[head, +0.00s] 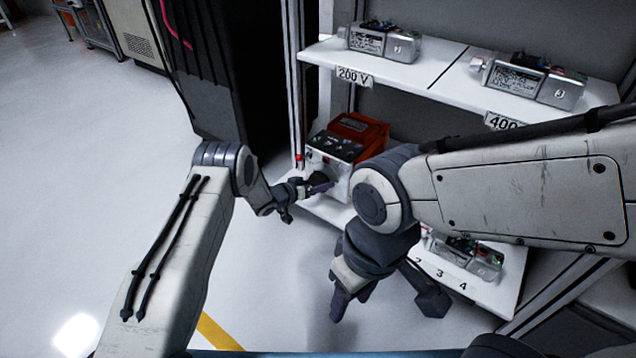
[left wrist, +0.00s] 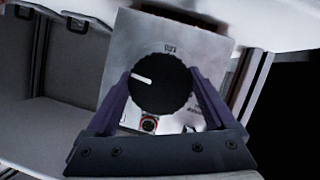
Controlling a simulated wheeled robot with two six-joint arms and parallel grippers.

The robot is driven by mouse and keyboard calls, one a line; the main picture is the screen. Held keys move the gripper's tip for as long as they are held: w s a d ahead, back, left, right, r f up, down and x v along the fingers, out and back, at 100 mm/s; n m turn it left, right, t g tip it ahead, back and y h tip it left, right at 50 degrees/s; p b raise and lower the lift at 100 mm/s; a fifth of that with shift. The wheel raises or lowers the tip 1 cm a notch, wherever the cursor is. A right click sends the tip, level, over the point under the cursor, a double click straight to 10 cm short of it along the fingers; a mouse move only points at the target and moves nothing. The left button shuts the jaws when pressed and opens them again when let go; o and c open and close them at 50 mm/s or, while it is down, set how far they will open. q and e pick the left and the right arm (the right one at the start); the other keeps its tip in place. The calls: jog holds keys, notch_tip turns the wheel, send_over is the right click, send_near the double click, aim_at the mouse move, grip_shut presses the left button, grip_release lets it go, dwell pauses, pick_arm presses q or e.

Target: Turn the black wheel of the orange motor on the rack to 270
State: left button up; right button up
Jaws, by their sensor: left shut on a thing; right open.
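The orange motor (head: 362,130) sits on the rack's lower shelf at its left end, with a pale front face. In the left wrist view its black wheel (left wrist: 160,88) is round, with a white mark pointing left and slightly up. A small printed number stands above the wheel; I cannot read it surely. My left gripper (head: 318,186) is at the motor's front face. Its purple fingers (left wrist: 158,92) are shut on the wheel, one on each side. In the head view the gripper partly hides the wheel. My right gripper (head: 388,292) is open and empty, in front of the lower shelf.
The upper shelf (head: 415,78) holds two grey devices (head: 383,42) (head: 530,80) above labels "200 V" and "400". Another grey device (head: 465,258) sits on the lower shelf near printed numbers, partly behind my right arm. A red connector (left wrist: 149,124) is below the wheel. Open floor lies left.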

pick_arm(q)
jog(key=shift+n+h, duration=0.3)
jog(key=shift+n, duration=0.2)
jog(key=o, duration=1.1)
jog(key=shift+s+a+r+p, duration=0.2)
jog(key=shift+a+p, duration=0.05)
jog(key=shift+p, duration=0.1)
jog(key=p+v, duration=0.5)
jog(key=v, duration=0.4)
jog(key=shift+s+a+r, duration=0.1)
jog(key=shift+s+a, duration=0.15)
jog(key=shift+a, duration=0.05)
